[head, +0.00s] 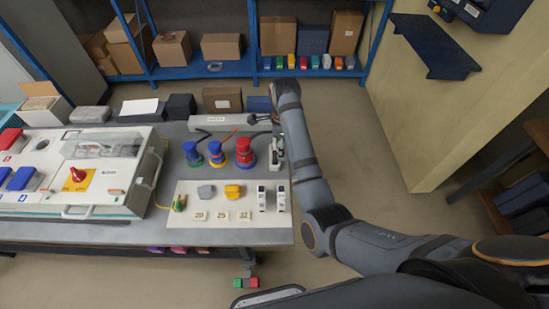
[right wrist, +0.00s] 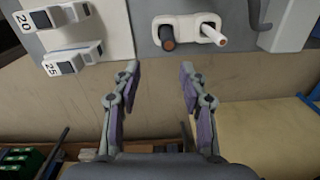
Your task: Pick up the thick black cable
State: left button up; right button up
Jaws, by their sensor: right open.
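A dark cable (head: 256,134) bends out of the front of the long white housing (head: 215,122) at the back right of the table. A dark cable end also shows hooked beside the white housing in the right wrist view (right wrist: 257,16). Another dark cable (head: 200,135) leaves the housing further left, with an orange cable (head: 231,134) between them. Which is thickest is hard to tell. My right gripper (head: 254,119) is at the housing's right end. In the right wrist view (right wrist: 157,72) its fingers are apart with nothing between them. My left gripper is out of view.
Blue, blue-orange and red plugs (head: 244,153) stand close in front of the cables. A white holder (right wrist: 190,30) with two rods sits by the table's right edge. White blocks (head: 262,198) stand on a white board (head: 230,218).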

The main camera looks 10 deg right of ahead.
aim_at(275, 152)
jog(key=r, duration=0.1)
jog(key=a+r+m, duration=0.1)
jog(key=w+r+m, duration=0.1)
jog(key=shift+a+r, duration=0.25)
jog(key=shift+a, duration=0.1)
notch_tip(275, 152, down, 5)
jog(key=shift+w+f+p, duration=0.1)
jog(key=shift+p, duration=0.4)
jog(key=shift+f, duration=0.3)
jog(key=f, duration=0.3)
jog(key=f+p, duration=0.1)
jog(key=shift+w+f, duration=0.3)
jog(key=shift+f, duration=0.1)
jog(key=shift+a, duration=0.1)
grip_shut()
